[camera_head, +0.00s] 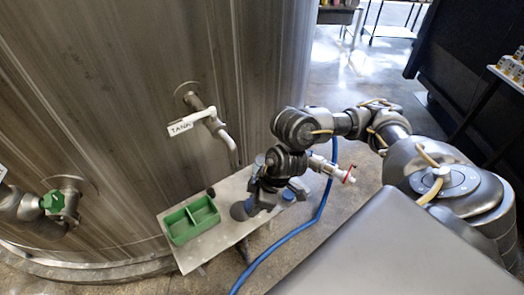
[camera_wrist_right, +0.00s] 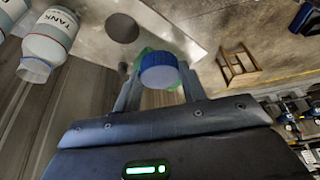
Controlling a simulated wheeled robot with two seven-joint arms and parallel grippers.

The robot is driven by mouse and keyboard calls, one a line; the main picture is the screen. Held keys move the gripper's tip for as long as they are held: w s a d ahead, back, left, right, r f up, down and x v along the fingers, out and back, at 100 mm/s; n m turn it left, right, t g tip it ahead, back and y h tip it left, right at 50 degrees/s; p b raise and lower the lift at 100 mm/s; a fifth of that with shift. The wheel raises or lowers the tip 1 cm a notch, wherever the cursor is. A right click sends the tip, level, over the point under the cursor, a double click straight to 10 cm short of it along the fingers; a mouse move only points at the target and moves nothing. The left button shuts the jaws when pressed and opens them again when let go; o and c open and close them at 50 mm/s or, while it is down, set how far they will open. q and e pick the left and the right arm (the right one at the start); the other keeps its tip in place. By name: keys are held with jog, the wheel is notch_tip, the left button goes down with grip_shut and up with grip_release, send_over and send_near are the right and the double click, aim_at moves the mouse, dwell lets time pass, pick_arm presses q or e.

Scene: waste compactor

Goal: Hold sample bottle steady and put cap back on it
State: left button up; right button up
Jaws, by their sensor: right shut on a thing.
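A blue ribbed cap (camera_wrist_right: 160,70) sits between the fingers of my right gripper (camera_wrist_right: 158,82), which is shut on it. In the head view my right gripper (camera_head: 264,204) is low over the right part of the small table; the cap is hard to make out there. A white bottle (camera_wrist_right: 48,40) labelled TANK shows at the upper left of the wrist view, apart from the cap. I cannot make out the bottle clearly in the head view. My left gripper is not in view.
A green two-compartment tray (camera_head: 192,220) stands on the table (camera_head: 222,240). A tap labelled TANK (camera_head: 203,122) juts from the large metal tank (camera_head: 130,100) above it. A green-handled valve (camera_head: 54,201) is at left. A blue hose (camera_head: 305,228) runs past the table.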

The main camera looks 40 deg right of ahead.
jog(key=w+a+r, duration=0.1)
jog(key=w+r, duration=0.2)
jog(key=r, duration=0.2)
jog(key=w+r+n, duration=0.1)
jog(key=w+r, duration=0.2)
jog(key=r, duration=0.3)
jog(key=shift+a+r, duration=0.15)
jog(key=shift+a, duration=0.25)
jog(key=shift+w+a+y, duration=0.1)
jog(key=shift+a+y, duration=0.05)
jog(key=shift+y, duration=0.15)
